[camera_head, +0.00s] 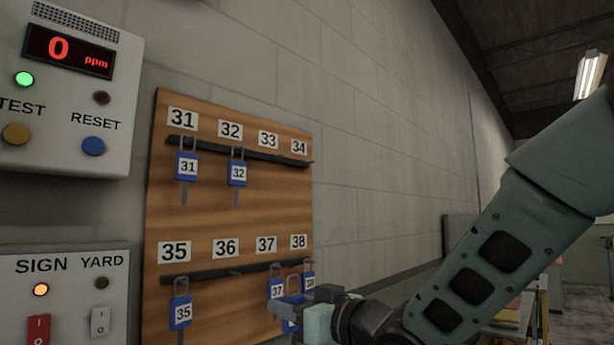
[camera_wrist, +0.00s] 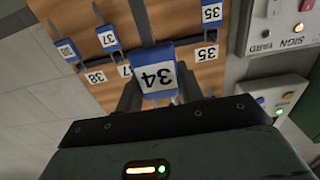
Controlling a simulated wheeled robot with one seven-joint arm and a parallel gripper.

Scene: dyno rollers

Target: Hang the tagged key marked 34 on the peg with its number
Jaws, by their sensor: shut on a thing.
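My gripper (camera_head: 300,312) is shut on the blue key tag marked 34. The tag (camera_wrist: 156,78) shows upside down between the fingers in the wrist view. In the head view it is mostly hidden, with a bit of blue (camera_head: 289,326) below the fingers. My gripper is in front of the lower right of the wooden key board (camera_head: 225,205), near tags 37 and 38. The number label 34 (camera_head: 299,147) is at the right end of the upper row, above the black peg rail (camera_head: 265,154). No key hangs under label 34.
Tags 31 (camera_head: 187,167) and 32 (camera_head: 237,173) hang in the upper row. Tags 35 (camera_head: 181,312), 37 (camera_head: 276,288) and 38 (camera_head: 309,282) hang in the lower row. A gas display panel (camera_head: 68,90) and a switch panel (camera_head: 68,300) are left of the board.

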